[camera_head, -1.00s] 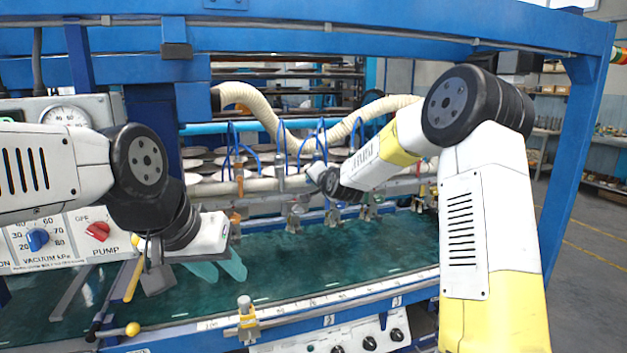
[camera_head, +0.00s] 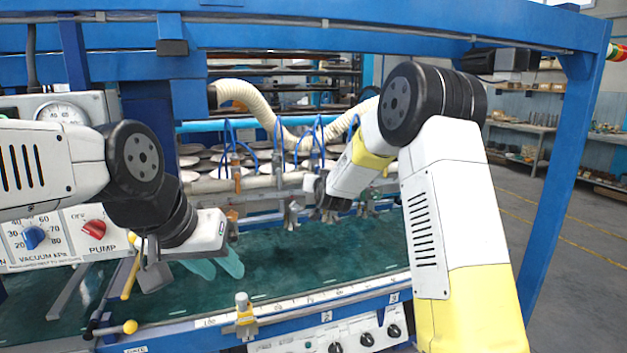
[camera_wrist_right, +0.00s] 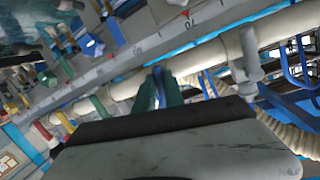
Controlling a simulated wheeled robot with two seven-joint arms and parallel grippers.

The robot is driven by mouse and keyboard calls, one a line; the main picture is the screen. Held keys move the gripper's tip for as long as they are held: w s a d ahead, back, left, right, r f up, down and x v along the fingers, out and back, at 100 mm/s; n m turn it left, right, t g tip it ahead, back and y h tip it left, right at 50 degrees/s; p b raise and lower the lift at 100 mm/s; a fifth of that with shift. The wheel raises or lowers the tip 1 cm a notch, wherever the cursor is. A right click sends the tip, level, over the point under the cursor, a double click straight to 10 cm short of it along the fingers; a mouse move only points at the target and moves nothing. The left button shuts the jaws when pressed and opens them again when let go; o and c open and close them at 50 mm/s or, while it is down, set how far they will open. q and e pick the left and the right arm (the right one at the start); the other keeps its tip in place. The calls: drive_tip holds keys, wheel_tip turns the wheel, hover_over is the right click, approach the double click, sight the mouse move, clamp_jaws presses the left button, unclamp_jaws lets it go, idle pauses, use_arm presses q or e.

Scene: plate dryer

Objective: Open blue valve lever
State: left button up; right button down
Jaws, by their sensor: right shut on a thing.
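The blue valve lever (camera_wrist_right: 159,86) shows as a narrow blue strip between the fingers of my right gripper (camera_wrist_right: 161,94) in the right wrist view. The two green fingers are shut on it, beside the pale pipe. Its valve body is mostly hidden by the fingers and the gripper body. In the head view my right arm reaches to the valve rail, and its fingers and the lever are hidden behind the wrist. My left gripper (camera_head: 215,263) is open and empty over the green bed at the left, its teal fingertips apart.
The pale pipe (camera_head: 262,183) carries several valves and blue hoses. The control panel (camera_head: 65,236) with a blue knob and red knob is at the left, beside my left arm.

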drive_tip(key=shift+w+d+n+h, duration=0.1)
drive_tip(key=shift+d+n+h, duration=0.2)
drive_tip(key=shift+n, duration=0.7)
drive_tip(key=shift+d+f, duration=0.1)
drive_tip(key=c, duration=1.4)
unclamp_jaws()
drive_tip(key=shift+c, duration=0.2)
